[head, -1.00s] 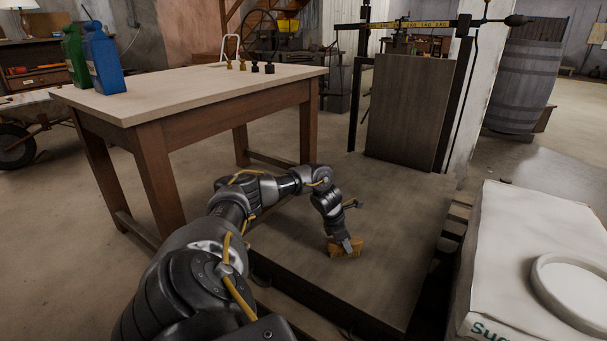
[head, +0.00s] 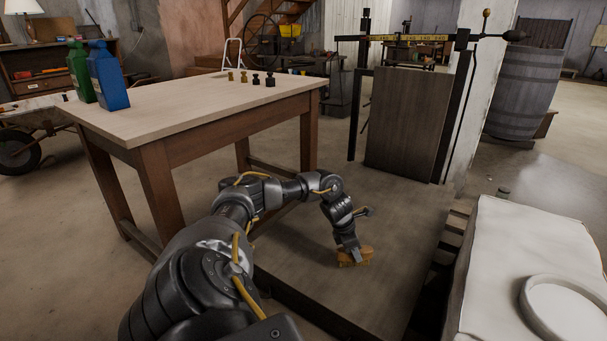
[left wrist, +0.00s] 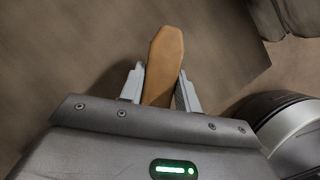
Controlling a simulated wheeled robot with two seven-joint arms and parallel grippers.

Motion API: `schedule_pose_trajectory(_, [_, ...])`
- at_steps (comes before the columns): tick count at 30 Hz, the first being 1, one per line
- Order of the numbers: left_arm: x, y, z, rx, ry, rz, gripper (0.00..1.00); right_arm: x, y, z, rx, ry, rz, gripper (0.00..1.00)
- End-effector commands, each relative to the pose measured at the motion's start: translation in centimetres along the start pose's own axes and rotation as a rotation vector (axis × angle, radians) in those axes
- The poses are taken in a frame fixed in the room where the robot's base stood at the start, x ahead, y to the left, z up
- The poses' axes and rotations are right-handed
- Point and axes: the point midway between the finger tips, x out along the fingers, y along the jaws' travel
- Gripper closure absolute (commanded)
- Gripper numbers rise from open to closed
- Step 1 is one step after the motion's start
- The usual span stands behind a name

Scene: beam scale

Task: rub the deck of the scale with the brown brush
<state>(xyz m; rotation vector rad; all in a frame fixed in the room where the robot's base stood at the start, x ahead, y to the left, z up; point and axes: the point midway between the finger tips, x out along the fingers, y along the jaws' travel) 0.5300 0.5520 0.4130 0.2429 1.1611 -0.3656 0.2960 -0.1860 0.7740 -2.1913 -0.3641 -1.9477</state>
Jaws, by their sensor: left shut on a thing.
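The brown brush (head: 354,257) is in my left gripper (head: 352,248), low at the deck of the scale (head: 310,285). In the left wrist view the brush (left wrist: 164,62) shows as a tan wooden block between the two fingers of my left gripper (left wrist: 160,88), which is shut on it. The brush appears to be down on the deck; its underside is hidden, so I cannot tell contact for sure. The scale's upright board (head: 408,125) and beam (head: 415,38) stand at the back of the deck. My right gripper is not in view.
A wooden table (head: 200,105) stands left of the deck, with a blue bottle (head: 108,80), a green bottle (head: 80,72) and several small weights on it. A white sack (head: 510,255) with a white dish (head: 565,308) is close on the right. A barrel (head: 522,92) stands behind.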

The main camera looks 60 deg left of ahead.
Motion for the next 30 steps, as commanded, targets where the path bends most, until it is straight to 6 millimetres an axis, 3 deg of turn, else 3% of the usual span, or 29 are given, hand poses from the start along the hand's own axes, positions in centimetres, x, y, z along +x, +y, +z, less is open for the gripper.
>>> schedule_pose_trajectory(3, [-1.5, 0.1, 0.5, -0.001, -0.001, 0.002, 0.89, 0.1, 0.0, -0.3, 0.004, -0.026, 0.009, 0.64])
schedule_pose_trajectory(9, [-2.5, 0.2, 0.7, -0.003, -0.001, 0.003, 0.89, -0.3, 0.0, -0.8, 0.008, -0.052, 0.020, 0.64])
schedule_pose_trajectory(23, [-2.7, 0.2, 0.8, -0.004, -0.002, 0.003, 0.89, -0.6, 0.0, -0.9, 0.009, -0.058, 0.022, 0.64])
schedule_pose_trajectory(26, [-3.1, 0.4, 1.6, -0.004, -0.005, 0.003, 0.89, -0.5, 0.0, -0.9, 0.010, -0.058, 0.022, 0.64])
schedule_pose_trajectory(30, [-4.3, 0.5, 4.8, 0.006, -0.010, -0.001, 0.89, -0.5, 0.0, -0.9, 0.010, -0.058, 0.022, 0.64])
